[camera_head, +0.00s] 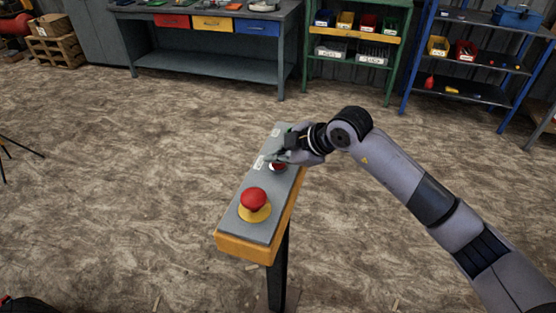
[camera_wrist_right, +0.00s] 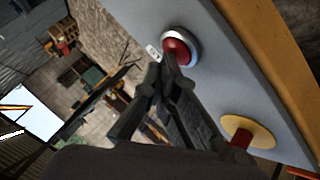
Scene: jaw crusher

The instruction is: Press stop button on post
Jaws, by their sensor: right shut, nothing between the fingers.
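A sloping grey control panel (camera_head: 245,203) with orange sides stands on a dark post (camera_head: 278,268). A small red button (camera_head: 278,167) in a light ring sits midway along the panel, partly hidden by my right gripper (camera_head: 273,157). In the right wrist view this red button (camera_wrist_right: 177,50) shows clearly in its silver ring. My right gripper (camera_wrist_right: 158,82) is shut and empty, its tips close beside the button; I cannot tell whether they touch. A larger red mushroom button (camera_head: 254,199) on a yellow base is at the near end. My left gripper is not in view.
White labels (camera_head: 259,163) lie along the panel's left side, too small to read. A grey workbench (camera_head: 205,68), a green shelf rack (camera_head: 348,61) and a blue shelf rack (camera_head: 470,72) stand at the back. The floor around the post is clear.

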